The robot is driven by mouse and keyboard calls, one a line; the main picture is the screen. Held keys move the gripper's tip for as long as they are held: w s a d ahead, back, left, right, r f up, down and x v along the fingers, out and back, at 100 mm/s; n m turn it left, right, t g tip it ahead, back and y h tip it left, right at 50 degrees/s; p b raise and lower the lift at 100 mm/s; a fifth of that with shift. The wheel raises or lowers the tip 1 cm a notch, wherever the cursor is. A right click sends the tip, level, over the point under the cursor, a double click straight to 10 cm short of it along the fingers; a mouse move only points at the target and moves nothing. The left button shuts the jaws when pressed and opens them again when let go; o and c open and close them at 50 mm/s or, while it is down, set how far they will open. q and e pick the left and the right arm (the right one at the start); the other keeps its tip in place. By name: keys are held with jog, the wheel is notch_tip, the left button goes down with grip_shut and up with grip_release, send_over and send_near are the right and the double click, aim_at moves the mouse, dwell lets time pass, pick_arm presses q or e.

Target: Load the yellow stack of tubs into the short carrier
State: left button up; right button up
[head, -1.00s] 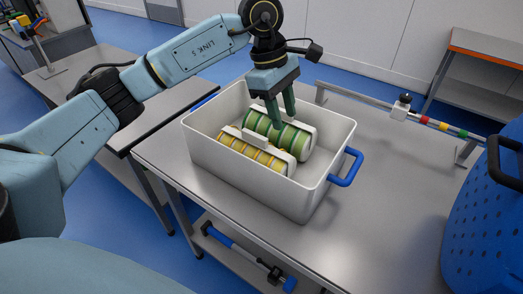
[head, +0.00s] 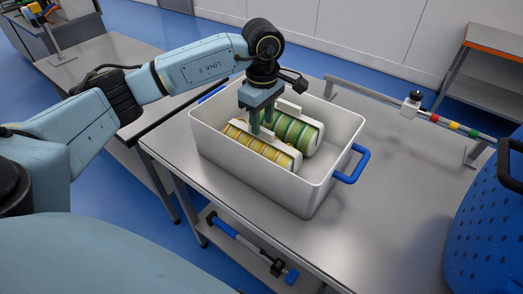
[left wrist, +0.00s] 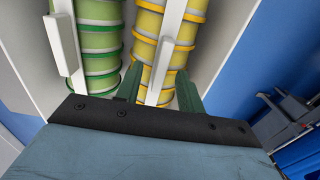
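The yellow stack of tubs (head: 262,147) lies on its side in a white holder with a raised bar, inside a white bin (head: 317,190) with blue handles. It also shows in the left wrist view (left wrist: 150,22). A green stack of tubs (head: 297,132) lies beside it in a similar holder, farther from me. I cannot tell which holder is the short carrier. My left gripper (head: 261,126) points down into the bin over the yellow stack. In the left wrist view its fingers are apart, on either side of the yellow holder's white bar (left wrist: 168,50). Contact is unclear. My right gripper is out of view.
The bin stands on a grey metal table (head: 385,215). A rail with coloured bands (head: 440,123) runs along the back. A blue perforated basket (head: 490,225) stands at the right. The table is clear between bin and basket.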

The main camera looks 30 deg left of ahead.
aim_at(262, 128)
pick_arm(q)
notch_tip(262, 128, down, 3)
jog(key=shift+s+f, duration=0.1)
jog(key=shift+f, duration=0.05)
grip_shut()
jog(key=shift+s+f, duration=0.1)
dwell(1.3)
jog(key=shift+r, duration=0.2)
